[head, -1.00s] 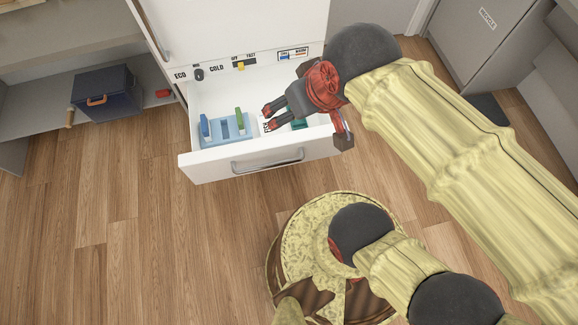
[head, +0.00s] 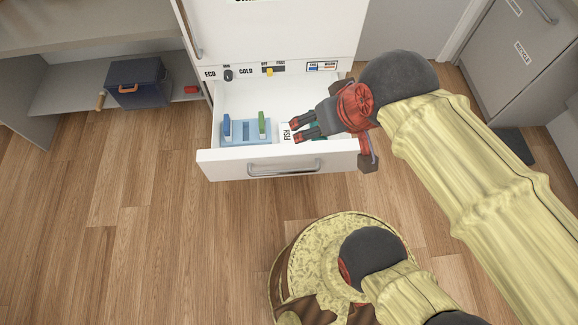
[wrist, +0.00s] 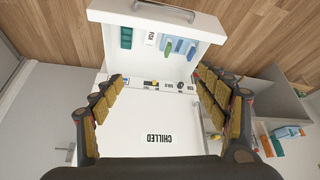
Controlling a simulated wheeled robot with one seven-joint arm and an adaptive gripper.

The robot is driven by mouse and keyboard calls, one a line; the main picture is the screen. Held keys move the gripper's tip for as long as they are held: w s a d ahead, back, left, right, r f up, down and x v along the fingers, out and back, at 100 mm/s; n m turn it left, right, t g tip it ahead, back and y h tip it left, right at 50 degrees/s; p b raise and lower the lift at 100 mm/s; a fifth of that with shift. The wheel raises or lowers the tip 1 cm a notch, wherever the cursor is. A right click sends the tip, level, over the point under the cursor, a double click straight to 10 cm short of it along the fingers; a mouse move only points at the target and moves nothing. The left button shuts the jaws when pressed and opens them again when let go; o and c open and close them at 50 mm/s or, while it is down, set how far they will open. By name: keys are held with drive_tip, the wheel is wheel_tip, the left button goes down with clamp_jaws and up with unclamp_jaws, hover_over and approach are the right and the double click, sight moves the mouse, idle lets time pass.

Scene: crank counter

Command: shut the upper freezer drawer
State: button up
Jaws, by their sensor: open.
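The white freezer drawer (head: 228,164) stands pulled out below the control panel of the white fridge-freezer. Its grey bar handle (head: 283,169) is on the front face. Blue and green items and a "FISH" label show inside. My gripper (head: 296,130) is open and empty, overlapping the right part of the drawer in the head view; its height above it is hard to judge. In the wrist view my gripper (wrist: 160,88) has its fingers spread before the "CHILLED" door (wrist: 155,120), and the drawer (wrist: 205,22) lies beyond at the top. My arm hides the drawer's right end.
The control panel (head: 290,70) has a dark knob and a yellow slider. A dark blue box (head: 137,84) and a small red item (head: 191,90) sit on a low shelf at left. Grey cabinets (head: 520,55) stand at right. The wooden floor before the drawer is clear, apart from my base.

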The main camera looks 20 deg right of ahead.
idle(0.4)
drive_tip(key=c, duration=0.4)
